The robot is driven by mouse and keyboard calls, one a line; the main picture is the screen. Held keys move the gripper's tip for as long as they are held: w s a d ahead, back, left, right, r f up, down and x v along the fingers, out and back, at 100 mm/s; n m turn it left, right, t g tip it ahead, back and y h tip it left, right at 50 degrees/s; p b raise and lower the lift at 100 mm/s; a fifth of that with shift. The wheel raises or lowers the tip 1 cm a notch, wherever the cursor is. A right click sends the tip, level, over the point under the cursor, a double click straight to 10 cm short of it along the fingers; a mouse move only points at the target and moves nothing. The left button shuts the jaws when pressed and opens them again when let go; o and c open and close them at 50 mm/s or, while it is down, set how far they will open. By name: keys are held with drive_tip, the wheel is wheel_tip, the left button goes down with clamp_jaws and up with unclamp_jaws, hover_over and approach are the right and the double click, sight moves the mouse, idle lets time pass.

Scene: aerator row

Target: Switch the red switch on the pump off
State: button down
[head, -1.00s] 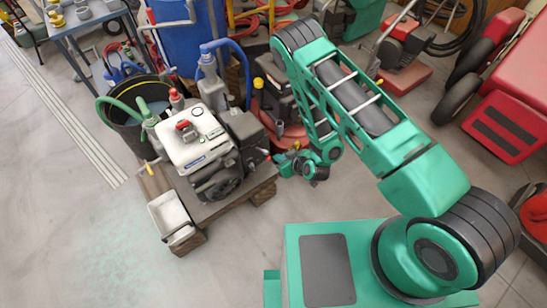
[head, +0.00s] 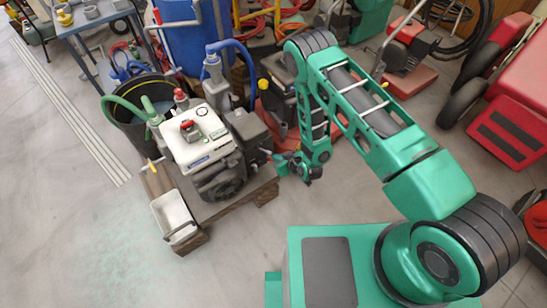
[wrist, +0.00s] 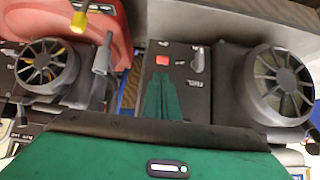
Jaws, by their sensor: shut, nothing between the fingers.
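The pump (head: 213,160), with a white top and a dark engine, stands on a wooden pallet in the head view. In the wrist view a small red switch (wrist: 162,60) sits on a black panel (wrist: 180,66) beside a lever and a "FUEL" label. My gripper (wrist: 164,82) is shut and empty, its green fingers pointing at the panel just below the switch in the picture. I cannot tell whether they touch it. In the head view my gripper (head: 277,160) is at the engine's right side. The switch is not visible there.
A black bucket (head: 128,138) with a green hose stands behind the pump, and a white tray (head: 173,216) lies at the pallet's front. In the wrist view, round fan-like covers flank the panel, left (wrist: 42,62) and right (wrist: 280,82). Floor is clear at the front left.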

sight(269, 158)
drive_tip(key=shift+x, duration=1.9)
drive_tip(key=shift+s, duration=0.15)
